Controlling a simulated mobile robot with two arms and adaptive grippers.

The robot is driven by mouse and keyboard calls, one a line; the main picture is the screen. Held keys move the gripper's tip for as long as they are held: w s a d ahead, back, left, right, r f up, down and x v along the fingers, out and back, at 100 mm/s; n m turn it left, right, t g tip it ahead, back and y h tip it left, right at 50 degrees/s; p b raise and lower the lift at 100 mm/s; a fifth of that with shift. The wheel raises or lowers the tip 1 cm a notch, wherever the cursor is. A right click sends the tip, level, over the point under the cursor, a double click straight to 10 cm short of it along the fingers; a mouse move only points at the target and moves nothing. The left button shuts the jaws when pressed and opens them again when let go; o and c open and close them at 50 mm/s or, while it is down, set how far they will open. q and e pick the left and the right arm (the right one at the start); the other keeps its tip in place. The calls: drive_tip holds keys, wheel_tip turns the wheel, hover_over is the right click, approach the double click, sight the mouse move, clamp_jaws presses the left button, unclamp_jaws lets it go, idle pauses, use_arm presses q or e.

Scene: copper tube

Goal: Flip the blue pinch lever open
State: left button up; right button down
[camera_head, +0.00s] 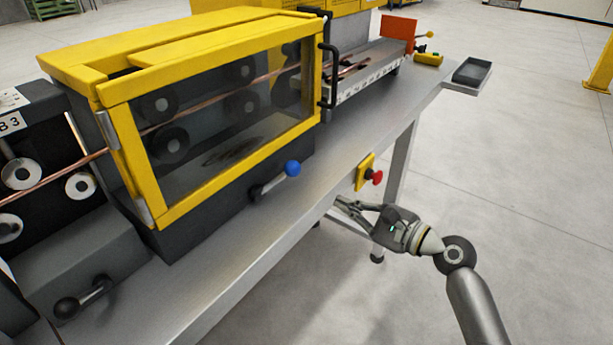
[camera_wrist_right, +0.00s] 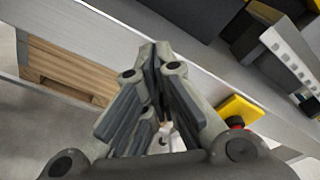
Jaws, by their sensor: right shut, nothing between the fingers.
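The blue pinch lever (camera_head: 292,168) is a blue ball knob on a short metal arm. It sits on the dark base below the yellow-framed window of the machine, tilted up to the right. My right gripper (camera_head: 340,202) is at the table's front edge, below and to the right of the lever and apart from it. In the right wrist view my right gripper (camera_wrist_right: 152,50) has its fingertips together with nothing between them. The blue knob does not show clearly in the wrist view. My left gripper is not in view.
A red stop button (camera_head: 377,177) on a yellow plate sits on the table front, close to my right gripper. A black-knobbed lever (camera_head: 68,307) stands at lower left. The copper tube (camera_head: 50,185) runs through the rollers. Bare tabletop (camera_head: 215,275) lies before the machine.

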sight(306, 189)
drive_tip(key=shift+y, duration=0.6)
drive_tip(key=r, duration=0.1)
drive_tip(key=s+r, duration=0.1)
drive_tip(key=a+r, duration=0.1)
drive_tip(key=r, duration=0.1)
drive_tip(key=shift+s+r, duration=0.1)
drive_tip(key=shift+s, duration=0.05)
drive_tip(key=p+x, duration=0.1)
drive_tip(key=x, duration=0.9)
drive_tip(key=shift+a, duration=0.1)
